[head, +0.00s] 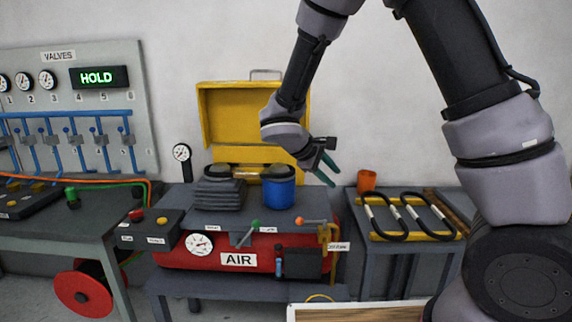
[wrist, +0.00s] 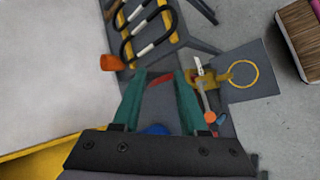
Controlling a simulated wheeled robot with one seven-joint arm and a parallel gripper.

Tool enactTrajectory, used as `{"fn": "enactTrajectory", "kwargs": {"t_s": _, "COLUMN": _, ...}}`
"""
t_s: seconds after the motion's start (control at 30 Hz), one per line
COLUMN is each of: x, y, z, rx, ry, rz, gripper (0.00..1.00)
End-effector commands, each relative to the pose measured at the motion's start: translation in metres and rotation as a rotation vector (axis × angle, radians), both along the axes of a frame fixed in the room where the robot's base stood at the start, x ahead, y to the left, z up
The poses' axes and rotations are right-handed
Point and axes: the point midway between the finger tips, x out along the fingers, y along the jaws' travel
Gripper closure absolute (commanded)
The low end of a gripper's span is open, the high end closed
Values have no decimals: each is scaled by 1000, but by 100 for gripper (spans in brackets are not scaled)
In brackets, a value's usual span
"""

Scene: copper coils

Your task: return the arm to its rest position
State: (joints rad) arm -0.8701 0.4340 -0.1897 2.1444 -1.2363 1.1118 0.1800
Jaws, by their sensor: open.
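My arm reaches down from the top right in the head view, and my gripper (head: 326,178) hangs above the right end of the bench with the red air tank. Its two green fingers also show in the wrist view (wrist: 158,88). They are apart, with nothing between them. My gripper is right of the blue cylinder (head: 279,188) and left of the orange cup (head: 366,181), in the air and touching neither as far as I can see.
The red AIR tank (head: 238,256) sits under the bench top. An open yellow case (head: 230,115) stands behind. Black coils (head: 384,218) lie on the right table. A grey valve panel (head: 140,100) reading HOLD is at left. Open wall space lies above the gripper.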

Motion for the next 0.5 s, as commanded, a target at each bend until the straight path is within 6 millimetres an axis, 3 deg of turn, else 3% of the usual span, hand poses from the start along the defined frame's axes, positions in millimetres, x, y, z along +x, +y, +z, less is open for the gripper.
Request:
{"fn": "enactTrajectory", "kwargs": {"t_s": 0.03, "x": -6, "y": -20, "z": 18, "rx": 75, "ry": -5, "rz": -82, "gripper": 58}}
{"fn": "enactTrajectory", "kwargs": {"t_s": 0.2, "x": -38, "y": -66, "z": 63, "rx": 325, "ry": -21, "rz": -327, "gripper": 58}}
{"fn": "enactTrajectory", "kwargs": {"t_s": 0.5, "x": -104, "y": -115, "z": 136, "rx": 778, "ry": -135, "rz": -672, "gripper": 58}}
